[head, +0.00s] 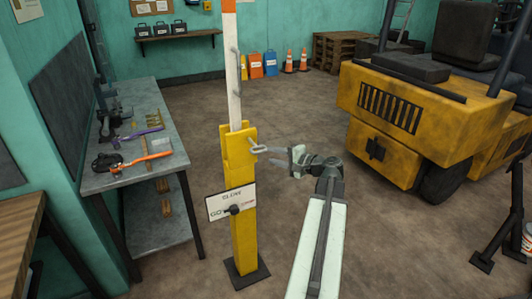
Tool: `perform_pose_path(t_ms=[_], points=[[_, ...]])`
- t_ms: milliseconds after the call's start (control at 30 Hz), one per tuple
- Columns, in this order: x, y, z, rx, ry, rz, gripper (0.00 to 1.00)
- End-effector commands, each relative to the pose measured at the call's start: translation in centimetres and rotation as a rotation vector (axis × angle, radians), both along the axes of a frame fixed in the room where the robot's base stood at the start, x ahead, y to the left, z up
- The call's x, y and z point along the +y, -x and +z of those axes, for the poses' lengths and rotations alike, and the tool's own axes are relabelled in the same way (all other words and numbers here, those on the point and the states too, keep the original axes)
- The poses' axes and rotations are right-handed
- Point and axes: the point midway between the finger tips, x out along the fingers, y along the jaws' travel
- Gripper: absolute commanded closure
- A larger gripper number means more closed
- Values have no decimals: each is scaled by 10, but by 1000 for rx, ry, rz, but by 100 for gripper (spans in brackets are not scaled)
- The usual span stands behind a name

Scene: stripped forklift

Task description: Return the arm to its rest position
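My arm (320,235) stretches forward from the bottom of the head view, right of a yellow post (242,220). My gripper (273,156) points left at the post's upper part. Its two grey fingers look spread apart, with nothing seen held between them. A small metal pin or handle (260,149) sticks out of the post close to the fingertips. Whether the fingers touch it cannot be told.
A workbench (130,180) with tools stands at the left. A yellow forklift (400,115) stands at the right, with a black stand (498,225) in front of it. Cones (304,60) and pallets (338,50) are at the back.

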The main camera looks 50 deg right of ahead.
Motion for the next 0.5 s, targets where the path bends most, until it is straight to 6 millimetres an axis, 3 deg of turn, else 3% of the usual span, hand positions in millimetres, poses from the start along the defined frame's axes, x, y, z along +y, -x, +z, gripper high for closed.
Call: perform_pose_path(t_ms=[133,500], points=[[0,10,2,0,0,0,66],[0,10,2,0,0,0,66]])
